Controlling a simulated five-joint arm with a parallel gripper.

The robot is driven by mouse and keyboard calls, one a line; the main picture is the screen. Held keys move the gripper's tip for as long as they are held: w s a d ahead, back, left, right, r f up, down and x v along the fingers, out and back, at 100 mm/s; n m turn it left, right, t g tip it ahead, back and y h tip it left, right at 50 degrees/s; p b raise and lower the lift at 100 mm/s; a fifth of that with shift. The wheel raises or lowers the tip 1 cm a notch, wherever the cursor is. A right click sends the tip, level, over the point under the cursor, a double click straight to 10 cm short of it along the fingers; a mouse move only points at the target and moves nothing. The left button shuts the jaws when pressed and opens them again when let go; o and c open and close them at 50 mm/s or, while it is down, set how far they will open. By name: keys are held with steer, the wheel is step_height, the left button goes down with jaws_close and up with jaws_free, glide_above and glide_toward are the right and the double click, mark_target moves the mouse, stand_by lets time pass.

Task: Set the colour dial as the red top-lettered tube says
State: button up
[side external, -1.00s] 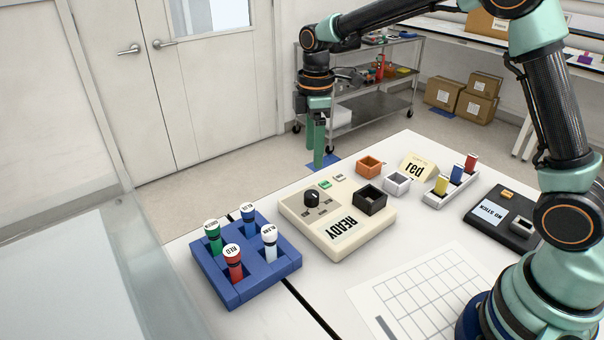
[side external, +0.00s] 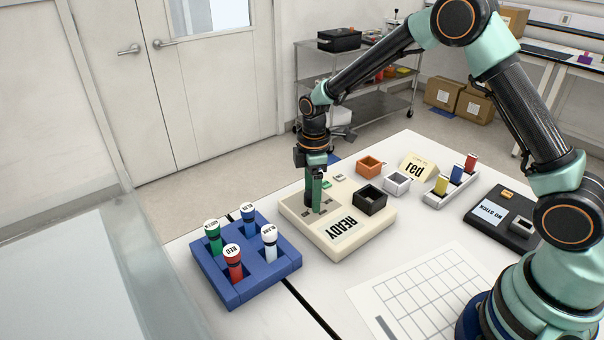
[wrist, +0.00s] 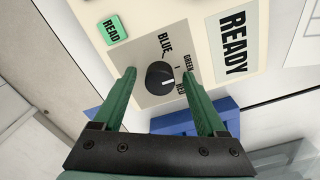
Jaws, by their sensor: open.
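The black colour dial (wrist: 160,75) sits on a cream console (side external: 372,229). Its white pointer faces right in the wrist view, toward the GREEN side; BLUE and RED also show around it. My gripper (wrist: 161,80) is open, its green fingers on either side of the dial with gaps. In the side view my gripper (side external: 317,207) is down over the console and mostly hides the dial. The red tube (side external: 235,270) stands upright in the blue rack (side external: 274,274), with a white lettered top (side external: 232,250) too small to read surely.
Green, blue and white tubes share the rack. The console has a READY display (side external: 345,232) and green READ key (wrist: 115,28). A black open box (side external: 370,200), a card reading "red" (side external: 416,167) and a rack of coloured pieces (side external: 437,198) stand to the right.

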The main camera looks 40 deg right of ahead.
jaws_close()
steer(key=shift+m, duration=0.4)
steer(key=m, duration=0.5)
steer(key=shift+m, duration=0.4)
steer(key=m, duration=0.5)
steer(key=shift+a, duration=0.1)
steer(key=shift+m, duration=0.3)
jaws_free()
